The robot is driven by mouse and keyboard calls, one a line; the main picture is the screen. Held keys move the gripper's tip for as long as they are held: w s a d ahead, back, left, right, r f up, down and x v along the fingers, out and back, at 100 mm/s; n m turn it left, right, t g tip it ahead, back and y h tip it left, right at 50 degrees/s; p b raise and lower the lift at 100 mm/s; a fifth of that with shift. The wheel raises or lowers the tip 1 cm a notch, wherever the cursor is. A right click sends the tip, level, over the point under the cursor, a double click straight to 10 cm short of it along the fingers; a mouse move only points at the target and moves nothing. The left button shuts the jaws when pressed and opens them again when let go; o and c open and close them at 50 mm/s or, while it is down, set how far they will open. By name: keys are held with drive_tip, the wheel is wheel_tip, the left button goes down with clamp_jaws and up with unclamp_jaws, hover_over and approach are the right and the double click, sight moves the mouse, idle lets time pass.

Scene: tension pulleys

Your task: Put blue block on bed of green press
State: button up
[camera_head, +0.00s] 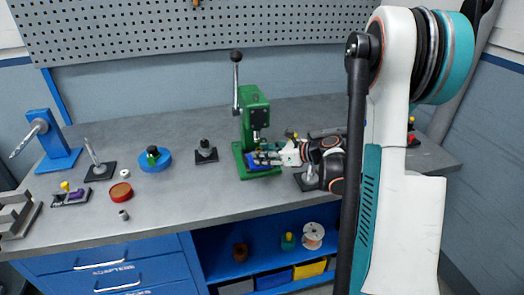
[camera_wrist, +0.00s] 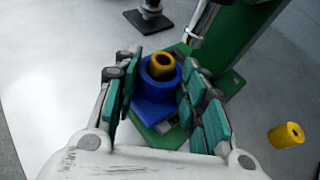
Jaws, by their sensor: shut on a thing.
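The green press (camera_head: 252,110) stands on the bench with its lever raised; its column also shows in the wrist view (camera_wrist: 245,45). The blue block (camera_wrist: 152,110) has a round upper part with a yellow sleeve (camera_wrist: 162,66) in it. My gripper (camera_wrist: 162,75) is shut on the blue block, with a finger on each side. In the head view my gripper (camera_head: 280,156) reaches in from the right, and the blue block (camera_head: 262,159) is at the press's green bed (camera_head: 241,152). The green bed shows beneath the block in the wrist view. I cannot tell whether they touch.
A loose yellow cylinder (camera_wrist: 285,135) stands right of the press. A dark fixture (camera_head: 205,152) is left of it. Further left are a blue round holder (camera_head: 155,160), a red dish (camera_head: 121,193) and a blue stand (camera_head: 58,145). The front bench middle is clear.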

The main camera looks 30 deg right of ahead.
drive_tip(key=w, duration=0.1)
drive_tip(key=w+d, duration=0.1)
drive_tip(key=w, duration=0.1)
drive_tip(key=shift+w+b, duration=0.2)
drive_tip(key=shift+b, duration=0.2)
drive_tip(key=shift+w+f, duration=0.15)
drive_tip(key=shift+w, duration=0.05)
drive_tip(key=shift+f+b, duration=0.15)
drive_tip(key=shift+b, duration=0.2)
drive_tip(key=shift+f, duration=0.15)
drive_tip(key=o, duration=1.3)
drive_tip(key=shift+s, duration=0.1)
